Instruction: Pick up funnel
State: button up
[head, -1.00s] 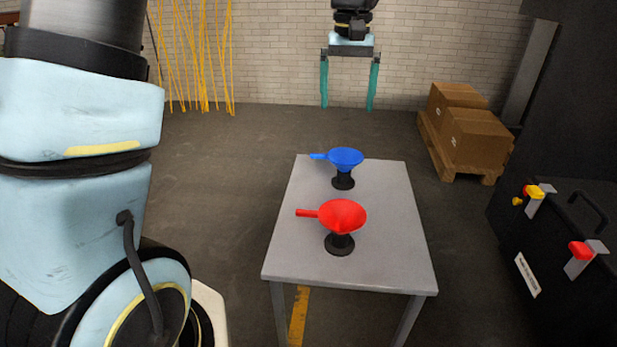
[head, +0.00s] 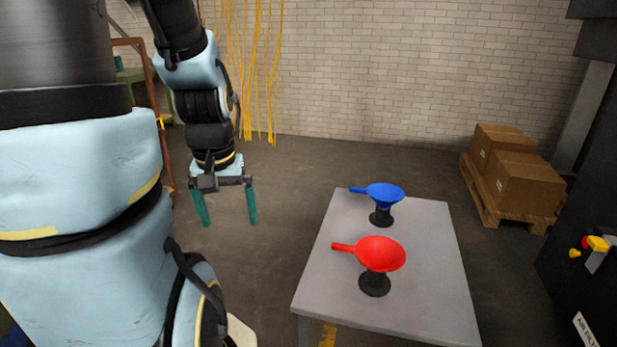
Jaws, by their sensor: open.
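A red funnel (head: 382,252) with a handle pointing left sits upright on a black stand (head: 375,285) near the front of the grey table. A blue funnel (head: 384,195) with a handle pointing left sits on another black stand (head: 381,217) farther back on the same table (head: 430,295). My gripper (head: 229,222) has two teal fingers, points down, and is open and empty. It hangs in the air to the left of the table, apart from both funnels.
Cardboard boxes (head: 528,183) stand on a wooden pallet (head: 490,210) at the back right. A dark machine with yellow and red knobs (head: 597,244) is at the right edge. Yellow hanging strands (head: 262,80) are near the brick wall. The table's right side is bare.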

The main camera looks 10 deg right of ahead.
aim_at(379, 253)
jog(key=i+j+z, duration=0.4)
jog(key=j, duration=0.2)
jog(key=i+j+z, duration=0.15)
jog(key=j, duration=0.15)
